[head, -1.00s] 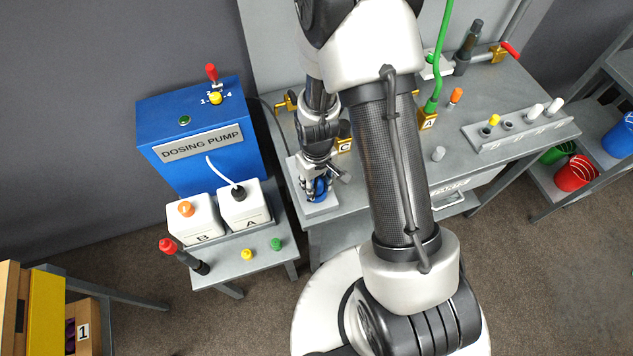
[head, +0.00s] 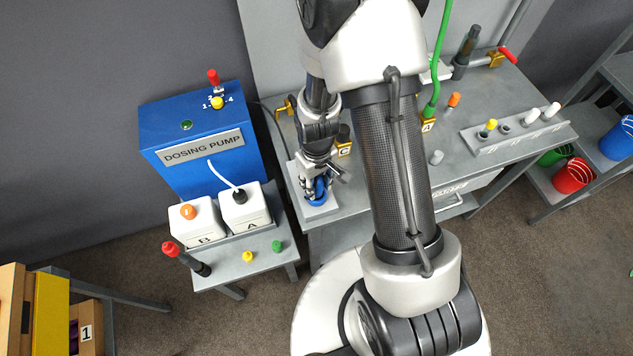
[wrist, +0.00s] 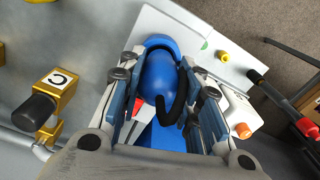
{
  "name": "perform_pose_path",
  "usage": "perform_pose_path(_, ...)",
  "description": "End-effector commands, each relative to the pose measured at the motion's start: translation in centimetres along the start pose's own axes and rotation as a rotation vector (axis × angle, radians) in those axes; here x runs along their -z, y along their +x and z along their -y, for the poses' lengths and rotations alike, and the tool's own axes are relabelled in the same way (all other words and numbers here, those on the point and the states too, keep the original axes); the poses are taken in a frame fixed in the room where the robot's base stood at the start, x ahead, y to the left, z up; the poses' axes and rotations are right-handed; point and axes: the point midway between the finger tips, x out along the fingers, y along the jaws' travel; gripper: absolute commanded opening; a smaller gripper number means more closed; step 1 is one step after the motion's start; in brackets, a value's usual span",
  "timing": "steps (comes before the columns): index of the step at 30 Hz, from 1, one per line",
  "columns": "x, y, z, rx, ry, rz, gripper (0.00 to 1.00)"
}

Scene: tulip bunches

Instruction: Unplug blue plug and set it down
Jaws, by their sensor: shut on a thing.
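The blue plug (wrist: 158,78) lies between the two fingers of my gripper (wrist: 162,82) in the wrist view, and the fingers are shut on it. A black curved piece (wrist: 176,104) runs along its side. A blue ring (wrist: 162,42) on a pale plate shows just beyond the plug's rounded end; I cannot tell whether the plug is still seated in it. In the head view my gripper (head: 315,183) points down at the blue plug (head: 320,187), above the pale plate (head: 322,210) at the bench's front left corner. The fingers partly hide the plug.
A yellow fitting marked C (wrist: 58,82) with a black knob stands close beside my gripper. The blue dosing pump (head: 200,140) and white bottles A (head: 245,205) and B (head: 193,220) stand at left. A green hose (head: 437,70) and a grey rack (head: 520,132) are further right.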

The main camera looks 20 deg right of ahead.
Motion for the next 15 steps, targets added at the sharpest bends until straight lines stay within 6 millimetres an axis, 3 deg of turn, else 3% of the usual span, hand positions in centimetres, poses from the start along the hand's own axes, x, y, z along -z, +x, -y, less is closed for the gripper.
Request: perform_pose_path(15,0.01,-0.76,0.00,0.000,0.000,0.000,0.03)
